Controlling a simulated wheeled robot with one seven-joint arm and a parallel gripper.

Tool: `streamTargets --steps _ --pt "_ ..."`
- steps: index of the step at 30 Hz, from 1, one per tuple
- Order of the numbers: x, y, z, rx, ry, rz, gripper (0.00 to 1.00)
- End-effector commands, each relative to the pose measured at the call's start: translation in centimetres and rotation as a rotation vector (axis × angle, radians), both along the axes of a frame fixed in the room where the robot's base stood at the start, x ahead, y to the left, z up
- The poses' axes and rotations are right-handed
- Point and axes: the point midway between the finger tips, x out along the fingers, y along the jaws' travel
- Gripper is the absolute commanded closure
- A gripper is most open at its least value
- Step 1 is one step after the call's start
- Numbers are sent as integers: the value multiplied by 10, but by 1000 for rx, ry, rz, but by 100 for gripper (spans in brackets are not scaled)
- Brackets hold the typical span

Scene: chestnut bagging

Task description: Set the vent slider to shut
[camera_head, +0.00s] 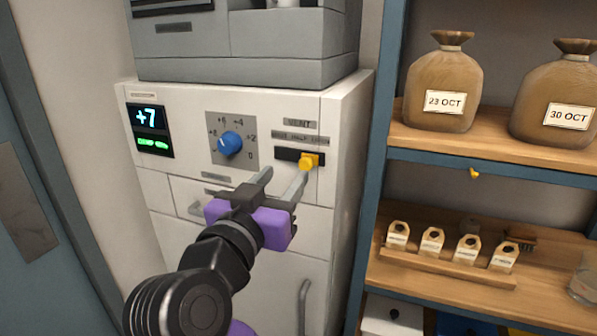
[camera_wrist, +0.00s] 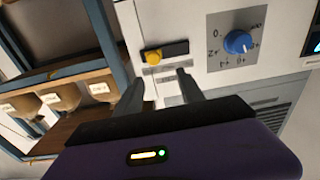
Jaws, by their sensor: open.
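The vent slider has a yellow knob (camera_head: 308,161) in a dark horizontal slot (camera_head: 284,154) on the white cabinet front, under a "VENT" label (camera_head: 299,124). The knob sits toward the slot's right end in the head view. The small position labels above the slot are too blurred to read surely. My gripper (camera_head: 284,177) is open and empty, just below and in front of the slot, its right finger near the knob. In the wrist view, which is turned over, the knob (camera_wrist: 153,57) lies beyond the fingertips of my gripper (camera_wrist: 158,77). I cannot tell whether a finger touches it.
A blue dial (camera_head: 230,143) is left of the slot, and a display reading +7 (camera_head: 147,118) is farther left. A drawer handle (camera_head: 195,209) sticks out below. Shelves with sacks (camera_head: 443,85) and small tagged bags (camera_head: 432,241) stand at the right.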

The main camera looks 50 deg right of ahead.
Motion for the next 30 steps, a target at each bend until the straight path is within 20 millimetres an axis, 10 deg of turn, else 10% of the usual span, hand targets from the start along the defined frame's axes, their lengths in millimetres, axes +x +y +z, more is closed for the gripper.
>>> streamTargets --steps 30 --pt "20 -77 -10 47 -16 -29 54"
